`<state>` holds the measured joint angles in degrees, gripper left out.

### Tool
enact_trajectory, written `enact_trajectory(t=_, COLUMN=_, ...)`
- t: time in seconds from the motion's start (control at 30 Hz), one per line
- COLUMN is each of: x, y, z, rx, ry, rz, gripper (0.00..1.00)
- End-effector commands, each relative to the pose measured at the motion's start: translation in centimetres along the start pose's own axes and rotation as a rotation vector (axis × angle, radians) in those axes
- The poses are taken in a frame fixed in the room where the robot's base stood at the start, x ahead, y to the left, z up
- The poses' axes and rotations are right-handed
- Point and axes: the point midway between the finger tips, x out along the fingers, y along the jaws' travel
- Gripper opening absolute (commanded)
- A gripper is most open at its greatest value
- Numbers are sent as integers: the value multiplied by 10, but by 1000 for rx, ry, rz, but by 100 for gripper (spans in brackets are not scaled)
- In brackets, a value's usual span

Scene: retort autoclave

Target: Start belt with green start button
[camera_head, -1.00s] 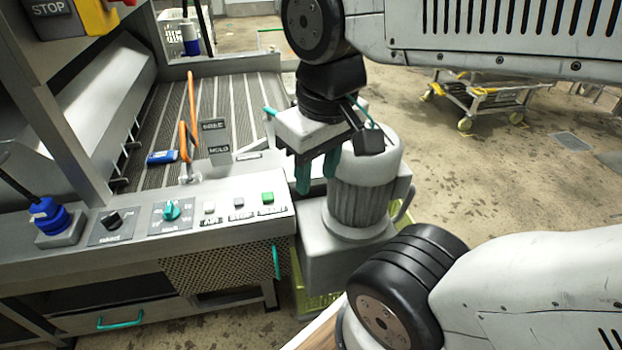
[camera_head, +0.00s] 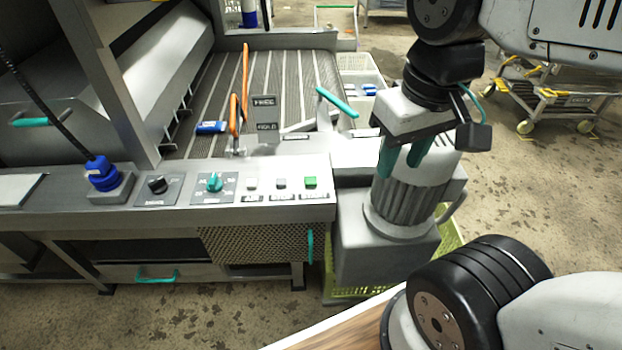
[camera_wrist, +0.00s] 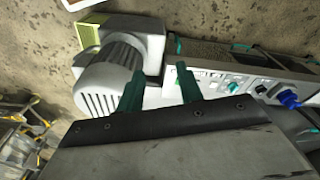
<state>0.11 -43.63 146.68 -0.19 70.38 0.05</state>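The green start button (camera_head: 310,182) is at the right end of the control panel's (camera_head: 322,202) row of small buttons. My gripper (camera_head: 403,160) hangs to the right of the button and of the panel's end, in front of a grey ribbed motor (camera_head: 400,205). It is apart from the button. Its two teal fingers stand apart with nothing held between them. In the wrist view my gripper (camera_wrist: 160,87) shows the same gap, with the motor (camera_wrist: 108,82) behind and left of it and the panel (camera_wrist: 222,72) to the right. The belt (camera_head: 290,80) lies behind the panel.
A grey button (camera_head: 281,183), a white button (camera_head: 252,184), a teal knob (camera_head: 214,183) and a black knob (camera_head: 157,185) share the panel. An orange-handled lever (camera_head: 234,115) and a teal-handled lever (camera_head: 338,102) rise behind it. A yellow-green crate (camera_head: 450,238) stands by the motor.

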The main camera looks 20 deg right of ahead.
Motion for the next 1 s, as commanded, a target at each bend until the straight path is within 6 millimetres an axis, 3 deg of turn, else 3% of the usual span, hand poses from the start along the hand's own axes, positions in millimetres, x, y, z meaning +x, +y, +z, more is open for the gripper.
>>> enact_trajectory(t=0.33, x=0, y=0, z=0, rx=0, ry=0, rz=0, gripper=36)
enact_trajectory(t=0.47, x=0, y=0, z=0, rx=0, ry=0, rz=0, gripper=0)
enact_trajectory(t=1.0, x=0, y=0, z=0, rx=0, ry=0, rz=0, gripper=0)
